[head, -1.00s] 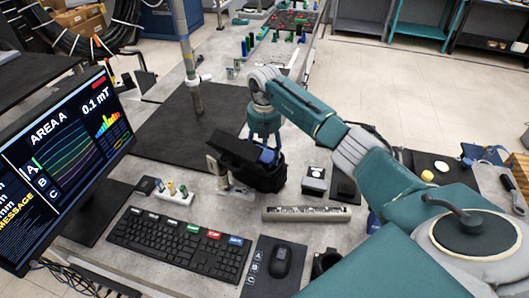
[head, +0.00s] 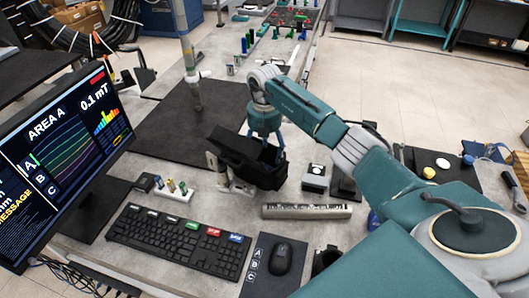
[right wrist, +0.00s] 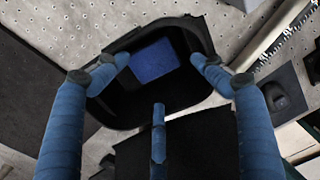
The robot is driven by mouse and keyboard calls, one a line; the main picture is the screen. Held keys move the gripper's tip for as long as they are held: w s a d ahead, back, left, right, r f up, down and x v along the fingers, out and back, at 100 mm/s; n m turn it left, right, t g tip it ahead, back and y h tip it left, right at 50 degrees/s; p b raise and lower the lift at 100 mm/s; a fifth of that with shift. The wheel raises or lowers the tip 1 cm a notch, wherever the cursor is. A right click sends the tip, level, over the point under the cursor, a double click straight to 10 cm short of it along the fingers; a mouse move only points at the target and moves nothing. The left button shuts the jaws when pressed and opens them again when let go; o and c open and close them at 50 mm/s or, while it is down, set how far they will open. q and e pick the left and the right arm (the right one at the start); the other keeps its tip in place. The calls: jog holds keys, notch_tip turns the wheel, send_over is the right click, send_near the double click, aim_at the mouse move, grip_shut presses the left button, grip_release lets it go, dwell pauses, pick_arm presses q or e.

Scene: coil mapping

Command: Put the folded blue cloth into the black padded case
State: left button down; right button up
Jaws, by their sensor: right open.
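The black padded case (head: 262,174) stands open on the grey bench, its dark lid flap raised. In the right wrist view, the folded blue cloth (right wrist: 153,62) lies inside the case (right wrist: 165,102), near the far wall. The cloth is hidden in the head view. My right gripper (head: 268,150) is over the case with its fingers reaching into the opening. It also shows in the right wrist view (right wrist: 160,62), with its blue fingers spread apart and the cloth lying free between and beyond their tips. My left gripper is not in view.
A monitor (head: 65,150) and a keyboard (head: 180,240) are at the left and front. A small tray with coloured plugs (head: 174,190), a grey bar (head: 307,212) and a mouse (head: 280,258) lie near the case.

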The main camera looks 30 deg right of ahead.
notch_tip(320, 180, up, 12)
dwell(0.6)
